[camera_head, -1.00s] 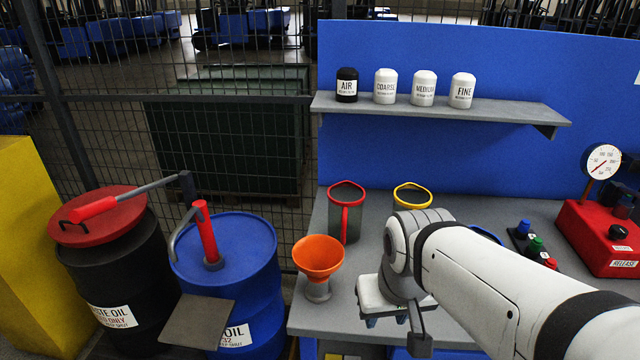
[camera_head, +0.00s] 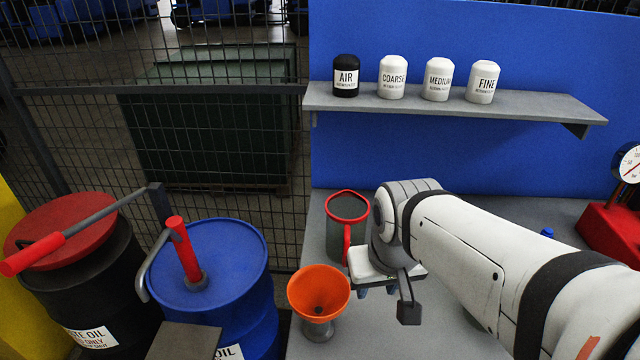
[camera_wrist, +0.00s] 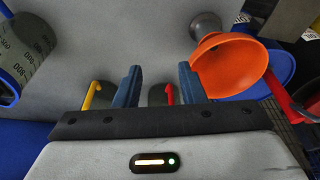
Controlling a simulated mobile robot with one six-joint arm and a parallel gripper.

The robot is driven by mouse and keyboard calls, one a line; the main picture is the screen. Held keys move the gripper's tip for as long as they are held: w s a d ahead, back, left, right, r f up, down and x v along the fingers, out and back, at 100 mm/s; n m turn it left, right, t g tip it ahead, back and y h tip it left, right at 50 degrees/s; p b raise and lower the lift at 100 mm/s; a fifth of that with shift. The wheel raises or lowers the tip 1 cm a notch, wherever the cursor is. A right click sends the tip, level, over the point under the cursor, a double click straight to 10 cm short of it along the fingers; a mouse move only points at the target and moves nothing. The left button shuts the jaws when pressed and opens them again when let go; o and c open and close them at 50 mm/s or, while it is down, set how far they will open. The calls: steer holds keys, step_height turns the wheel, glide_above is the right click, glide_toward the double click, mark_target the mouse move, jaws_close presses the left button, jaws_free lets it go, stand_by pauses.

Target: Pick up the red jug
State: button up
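The red jug (camera_head: 334,238) stands upright on the grey bench, a dark see-through body with a red rim and red handle facing me. My gripper (camera_head: 376,290) is in front of it and slightly right, pointing down, its fingertips small in the head view. In the wrist view my gripper (camera_wrist: 160,70) is open with blue fingers apart. The red jug's handle (camera_wrist: 170,93) shows between them, nearer the right finger, with nothing gripped. The jug's lower part is partly hidden by my gripper body.
An orange funnel (camera_head: 318,290) on a grey base stands just left of my gripper. In the wrist view, a yellow-handled jug (camera_wrist: 92,96) and a blue-rimmed jug (camera_wrist: 30,50) stand to the left. A shelf (camera_head: 450,105) with labelled canisters crosses the blue back panel.

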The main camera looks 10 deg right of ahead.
mark_target(346, 215)
steer(key=shift+o, duration=0.3)
steer(key=shift+d, duration=0.15)
steer(key=shift+o, duration=0.8)
steer(key=shift+w+d, duration=0.1)
steer(key=shift+w, duration=0.05)
steer(key=o, duration=0.6)
steer(key=w+m, duration=0.1)
steer(key=w, duration=0.2)
steer(key=w+r+m+h, duration=0.1)
steer(key=w, duration=0.2)
steer(key=w+m, duration=0.1)
steer(key=w, duration=0.2)
steer(key=shift+w+a+r, duration=0.3)
steer(key=shift+w+r, duration=0.05)
steer(key=shift+r, duration=0.05)
steer(key=o, duration=0.6)
steer(key=w+m, duration=0.1)
steer(key=w, duration=0.2)
steer(key=w+a+m+h, duration=0.1)
steer(key=w, duration=0.3)
steer(key=w+m+t, duration=0.1)
steer(key=w, duration=0.3)
steer(key=shift+w+a+f+m+h, duration=0.25)
steer(key=shift+a+m+h, duration=0.05)
steer(key=shift+a+m, duration=0.1)
steer(key=shift+d+p+x, duration=0.2)
steer(key=shift+p+x, duration=0.5)
steer(key=shift+x, duration=3.25)
